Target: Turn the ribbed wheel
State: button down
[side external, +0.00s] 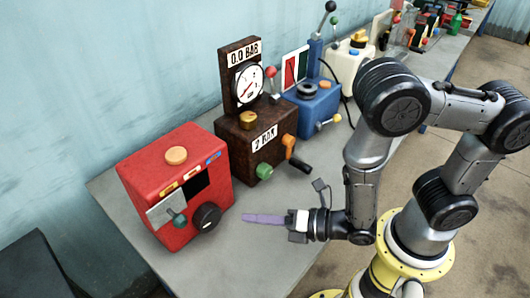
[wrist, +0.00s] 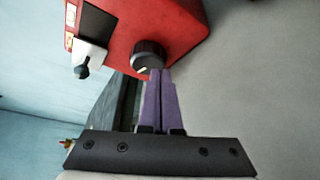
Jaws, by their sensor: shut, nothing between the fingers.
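The ribbed wheel is a black round knob (side external: 206,218) on the lower right of the red box's (side external: 160,158) front face. It also shows in the wrist view (wrist: 146,56), with a small white mark on its face. My gripper (side external: 244,217) has long purple fingers, shut with nothing between them. In the side external view the fingertips point at the wheel, with a gap between. In the wrist view the fingertips (wrist: 161,72) appear at the wheel's lower right edge; contact cannot be made out there.
A small lever with a teal knob (side external: 179,222) sits left of the wheel on the box. A brown box (side external: 240,150) with a gauge, green knob and orange-black handle stands behind. A blue device (side external: 316,112) is farther back. The grey table (side external: 240,255) is bare in front.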

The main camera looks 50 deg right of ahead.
aim_at(207, 203)
jog(key=shift+s, duration=0.2)
jog(key=shift+w+a+r, duration=0.4)
jog(key=shift+w+r, duration=0.2)
jog(key=shift+w, duration=0.4)
jog(key=shift+w+a+r, duration=0.35)
jog(key=shift+w+r, duration=0.2)
jog(key=shift+w, duration=0.5)
jog(key=shift+w+a+r, duration=0.4)
jog(key=shift+w+r, duration=0.2)
jog(key=shift+w, duration=0.4)
jog(key=shift+a+f, duration=0.2)
jog(key=shift+f, duration=0.05)
jog(key=shift+d+f, duration=0.65)
jog(key=shift+f, duration=0.1)
jog(key=shift+d+f, duration=0.25)
jog(key=shift+f, duration=0.6)
